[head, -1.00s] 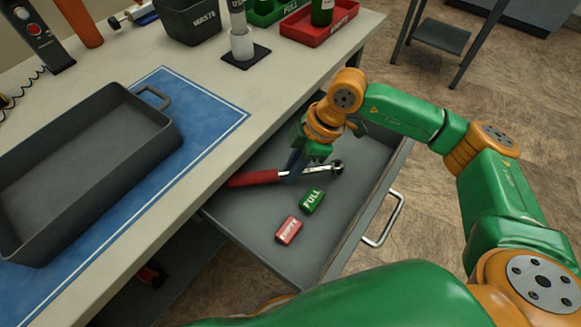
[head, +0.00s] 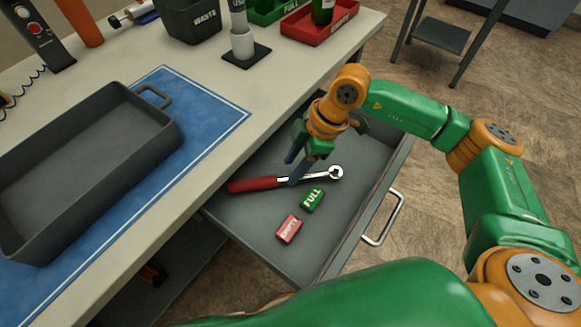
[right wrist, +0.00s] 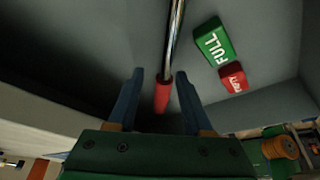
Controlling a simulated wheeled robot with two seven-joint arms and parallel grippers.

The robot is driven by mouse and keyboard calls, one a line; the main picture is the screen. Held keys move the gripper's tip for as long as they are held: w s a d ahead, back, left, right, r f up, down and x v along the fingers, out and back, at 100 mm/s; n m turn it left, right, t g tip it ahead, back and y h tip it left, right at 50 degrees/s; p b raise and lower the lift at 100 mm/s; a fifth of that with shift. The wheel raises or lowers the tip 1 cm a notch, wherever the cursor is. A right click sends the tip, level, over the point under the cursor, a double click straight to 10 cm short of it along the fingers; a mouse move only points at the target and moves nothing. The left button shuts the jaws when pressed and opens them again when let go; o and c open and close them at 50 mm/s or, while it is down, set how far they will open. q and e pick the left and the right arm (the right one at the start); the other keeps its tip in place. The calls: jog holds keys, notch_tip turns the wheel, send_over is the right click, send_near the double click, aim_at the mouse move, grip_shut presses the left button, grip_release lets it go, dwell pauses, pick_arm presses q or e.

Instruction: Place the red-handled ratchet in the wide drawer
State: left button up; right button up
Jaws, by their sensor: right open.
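The red-handled ratchet (head: 258,184) lies in the open wide drawer (head: 270,232), its red handle to the left and its metal head to the right. My right gripper (head: 294,168) is over the drawer, just above the ratchet. Its jaws are open, one on either side of the ratchet in the right wrist view (right wrist: 157,88), where the red handle (right wrist: 162,97) shows between and beyond the fingertips. The ratchet appears to rest on the drawer floor, apart from the fingers. My left gripper is not in view.
A green FULL tag (head: 312,198) and a red EMPTY tag (head: 289,229) lie in the drawer near the ratchet. The drawer handle (head: 384,220) is at its front. On the bench are a grey tray (head: 150,130) on a blue mat (head: 215,112) and a WASTE bin (head: 190,22).

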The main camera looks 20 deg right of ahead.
jog(key=v, duration=1)
jog(key=shift+p, duration=0.35)
